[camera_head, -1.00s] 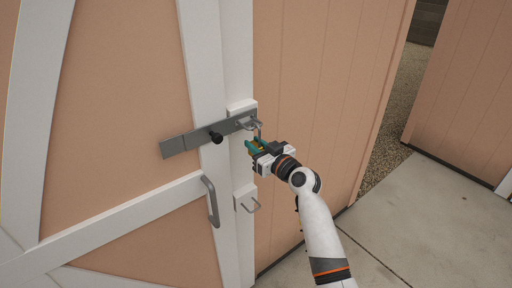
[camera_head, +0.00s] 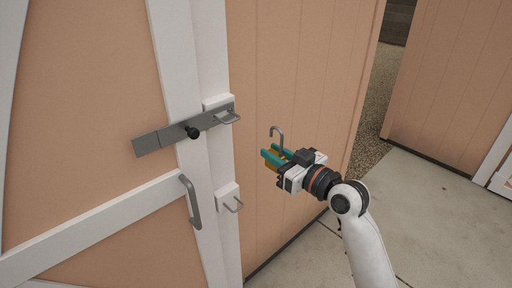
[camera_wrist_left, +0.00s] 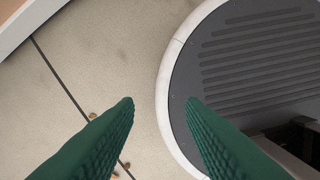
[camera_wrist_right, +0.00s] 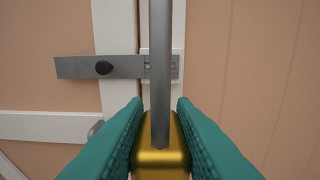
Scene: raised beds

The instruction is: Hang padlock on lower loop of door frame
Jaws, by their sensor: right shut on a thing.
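My right gripper (camera_head: 274,158) is shut on the padlock, which has a brass body (camera_wrist_right: 160,155) and an open grey shackle (camera_head: 278,136) pointing up. The padlock is clear of the door, to the right of the frame's loops. The upper loop (camera_head: 228,118) on the frame passes through the end of the bolt plate and is empty. The lower loop (camera_head: 234,206) sticks out of a white block and is empty. It lies below and left of the gripper. My left gripper (camera_wrist_left: 160,102) is open and empty over the ground in the left wrist view.
A grey slide bolt (camera_head: 170,135) with a black knob (camera_head: 192,132) crosses the white door edge. A grey pull handle (camera_head: 190,202) sits left of the lower loop. Tan wall panel (camera_head: 300,70) stands behind the gripper. Concrete is open at the right.

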